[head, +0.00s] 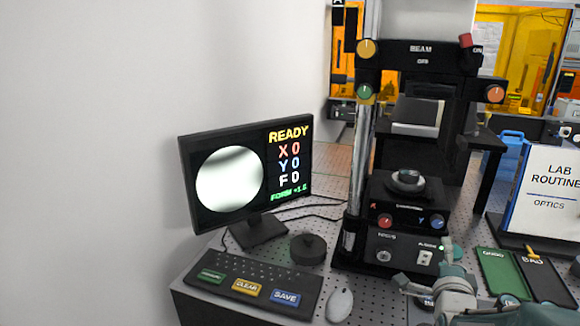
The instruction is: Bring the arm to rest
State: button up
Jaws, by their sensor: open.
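My gripper (425,268) is at the lower right in the head view, low in front of the interferometer's base. Its fingers are spread apart and I see nothing between them. My grey-green arm reaches in from the right bottom edge, in front of the green and black trays. The black interferometer (420,185) stands upright behind the gripper, with a round part (408,181) on its stage. I cannot tell whether the gripper touches the interferometer's front.
A monitor (249,170) reading READY stands at the left, with a keyboard (250,285), a round black puck (308,249) and a mouse (340,304) before it. Green GOOD (497,268) and black BAD (548,283) trays and a LAB ROUTINE sign (550,190) are at the right.

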jog(key=shift+a, duration=0.15)
jog(key=s+a+n+g+y, duration=0.1)
jog(key=s+a+n+g, duration=0.3)
jog(key=s+n, duration=0.2)
jog(key=s+a+n+g+y, duration=0.2)
jog(key=s+a+n+g, duration=0.2)
jog(key=s+n, duration=0.3)
jog(key=s+a+f+n+g+y, duration=0.1)
jog(key=s+a+n+g+y, duration=0.1)
jog(key=s+a+n, duration=0.3)
jog(key=s+n+g, duration=0.1)
jog(key=s, duration=0.3)
jog(key=shift+s+a+n+g, duration=0.3)
jog(key=shift+a+g, duration=0.1)
